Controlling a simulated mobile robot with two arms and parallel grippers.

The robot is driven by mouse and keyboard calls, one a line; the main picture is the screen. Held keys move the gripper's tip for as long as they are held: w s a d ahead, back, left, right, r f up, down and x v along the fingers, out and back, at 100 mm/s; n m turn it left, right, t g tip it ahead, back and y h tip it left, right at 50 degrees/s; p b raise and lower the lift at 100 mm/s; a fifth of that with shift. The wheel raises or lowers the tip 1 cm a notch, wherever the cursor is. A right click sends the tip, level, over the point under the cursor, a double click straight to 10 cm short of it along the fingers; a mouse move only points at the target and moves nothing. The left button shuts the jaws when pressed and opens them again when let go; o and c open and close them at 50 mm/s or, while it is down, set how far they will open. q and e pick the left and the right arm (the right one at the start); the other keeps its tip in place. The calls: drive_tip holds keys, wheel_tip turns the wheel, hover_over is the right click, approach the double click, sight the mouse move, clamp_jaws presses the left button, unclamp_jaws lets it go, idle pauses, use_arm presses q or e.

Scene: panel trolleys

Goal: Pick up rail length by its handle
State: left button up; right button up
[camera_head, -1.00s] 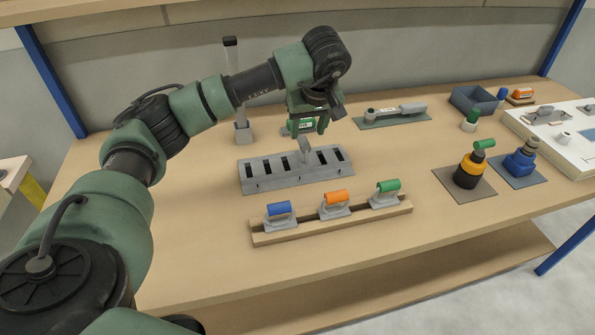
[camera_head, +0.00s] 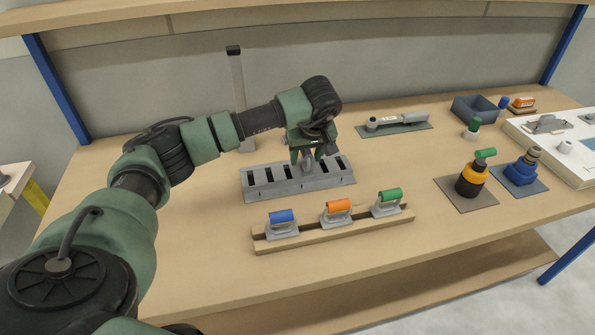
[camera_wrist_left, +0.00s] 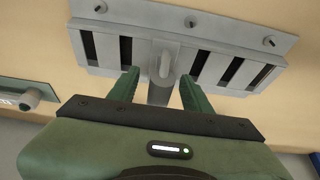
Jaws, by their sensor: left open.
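The rail length appears to be the grey slotted piece (camera_head: 262,191) lying on the bench. It also shows at the top of the left wrist view (camera_wrist_left: 215,32), with dark slots and several small pegs along one edge. A grey upright handle (camera_wrist_left: 160,92) stands at its middle. My left gripper (camera_head: 309,157) is over this middle from above. In the left wrist view its two green fingers (camera_wrist_left: 158,85) are open, one on each side of the handle. I cannot tell whether they touch it. The gripper partly hides the handle in the head view. My right gripper is not in view.
A wooden rack (camera_head: 335,232) with blue, orange and green handled tools stands in front. A grey upright post (camera_head: 238,90) is behind. A grey tool (camera_head: 395,120) lies on a mat behind right. The front left bench is clear.

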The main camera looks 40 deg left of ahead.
use_arm(q)
clamp_jaws()
drive_tip(key=shift+r, duration=0.1)
idle(1.2)
